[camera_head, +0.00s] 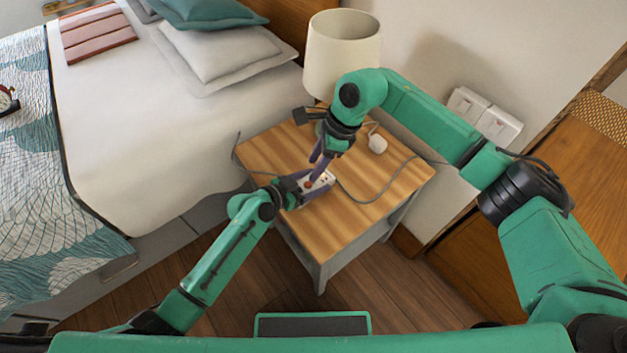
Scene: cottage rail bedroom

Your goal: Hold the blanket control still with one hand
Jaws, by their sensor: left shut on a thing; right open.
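The blanket control (318,183) is a small white box with reddish marks on the wooden nightstand top (375,188), near its front left part. A grey cord runs from it across the top toward the wall. My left gripper (299,187) is shut on the control's left end. My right gripper (318,167) points down just above the control, with its fingers open. Whether its fingertips touch the control cannot be told. The grippers hide part of the control.
A lamp with a cream shade (343,45) stands at the back of the nightstand, behind my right arm. A small white object (377,143) lies near it. The bed (150,120) is to the left. White wall sockets (484,113) and a wooden cabinet (540,180) are at the right.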

